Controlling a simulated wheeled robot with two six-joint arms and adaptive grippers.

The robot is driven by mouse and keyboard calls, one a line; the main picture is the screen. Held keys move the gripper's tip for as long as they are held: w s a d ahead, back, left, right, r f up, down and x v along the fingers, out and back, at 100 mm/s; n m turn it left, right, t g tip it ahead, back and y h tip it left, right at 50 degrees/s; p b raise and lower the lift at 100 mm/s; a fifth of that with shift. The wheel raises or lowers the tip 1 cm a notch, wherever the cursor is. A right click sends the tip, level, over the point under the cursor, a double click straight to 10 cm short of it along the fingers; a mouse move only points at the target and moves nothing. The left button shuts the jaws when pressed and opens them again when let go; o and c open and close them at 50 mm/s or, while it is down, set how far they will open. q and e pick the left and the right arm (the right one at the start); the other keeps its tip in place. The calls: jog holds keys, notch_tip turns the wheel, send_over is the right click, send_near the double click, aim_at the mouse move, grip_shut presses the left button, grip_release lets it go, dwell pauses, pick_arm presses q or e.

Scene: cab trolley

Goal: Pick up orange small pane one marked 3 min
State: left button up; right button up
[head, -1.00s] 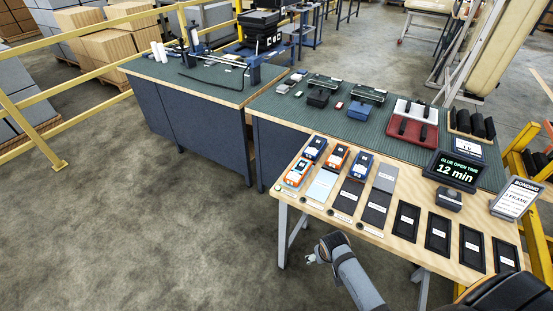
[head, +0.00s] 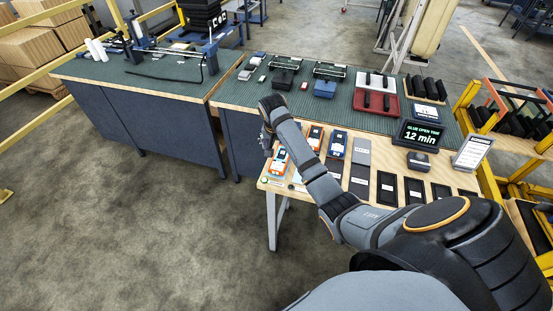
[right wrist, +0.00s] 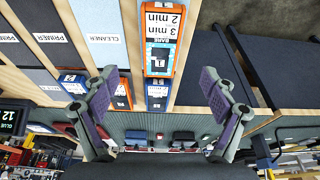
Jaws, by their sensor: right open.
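The orange small pane marked 3 min (right wrist: 160,62) is at the top centre of the right wrist view, lying on the wooden table top. Its label also shows "2 min" and "BARE". In the head view it is the orange block (head: 279,161) at the table's left end. A second orange block (head: 315,138) lies farther back; its marking is too small to read. My right gripper (right wrist: 157,85) is open and empty, its fingers spread either side of the view's middle. In the head view it (head: 267,138) hangs by the table's left end, apart from the pane. My left gripper is not in view.
Blue blocks (head: 337,145) lie beside the orange ones. The "12 min" display (head: 417,135) stands behind. A green-topped bench (head: 240,98) adjoins at the back.

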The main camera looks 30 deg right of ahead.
aim_at(281, 158)
jog(key=x, duration=0.6)
jog(key=p+x, duration=0.1)
jog(key=x, duration=0.3)
jog(key=shift+w+d+r, duration=0.1)
jog(key=shift+w+d, duration=0.15)
jog(key=shift+w, duration=0.15)
jog(key=shift+r, duration=0.15)
jog(key=c, duration=1.5)
